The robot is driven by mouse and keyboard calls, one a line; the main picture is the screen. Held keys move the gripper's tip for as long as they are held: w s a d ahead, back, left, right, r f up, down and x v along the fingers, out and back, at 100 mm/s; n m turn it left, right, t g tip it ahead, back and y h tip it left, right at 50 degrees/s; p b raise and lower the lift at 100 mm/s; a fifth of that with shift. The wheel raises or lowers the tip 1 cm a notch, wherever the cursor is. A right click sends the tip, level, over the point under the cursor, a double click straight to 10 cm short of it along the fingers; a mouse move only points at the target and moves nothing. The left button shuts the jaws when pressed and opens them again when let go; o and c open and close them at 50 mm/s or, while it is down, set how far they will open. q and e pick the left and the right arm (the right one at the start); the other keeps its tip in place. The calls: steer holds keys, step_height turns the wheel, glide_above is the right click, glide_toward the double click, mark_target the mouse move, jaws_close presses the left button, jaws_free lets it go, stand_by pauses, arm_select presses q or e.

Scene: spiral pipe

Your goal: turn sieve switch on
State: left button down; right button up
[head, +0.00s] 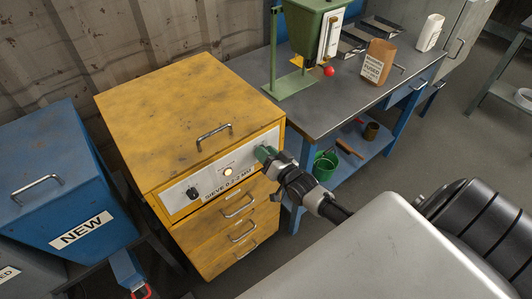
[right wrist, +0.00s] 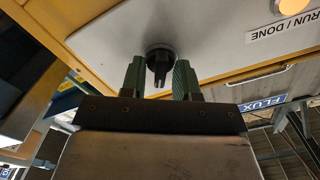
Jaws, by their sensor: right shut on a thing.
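The yellow sieve cabinet (head: 190,125) has a pale front panel (head: 238,157) marked "SIEVE 0.2-2 MU". A lit round lamp (head: 227,171) sits mid-panel, and a dark knob (head: 193,193) is on its left. My right gripper (head: 264,152) is at the panel's right end, hiding the control there in the head view. In the right wrist view, its two green fingers (right wrist: 158,68) are on either side of a black knob switch (right wrist: 159,54), shut on it. The knob's pointer end shows between the fingertips. My left gripper is not in view.
A blue bin marked "NEW" (head: 70,195) stands left of the cabinet. On the right, a workbench (head: 340,95) carries a green hopper stand (head: 300,82) and a brown container (head: 377,62). Drawers with metal handles (head: 238,207) lie below the panel.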

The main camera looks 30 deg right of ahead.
stand_by(0.3)
steer(key=o, duration=0.6)
steer(key=shift+c, duration=0.2)
steer(key=s+b, duration=0.1)
steer(key=s, duration=1)
steer(key=shift+d, duration=0.4)
steer(key=shift+w, duration=0.1)
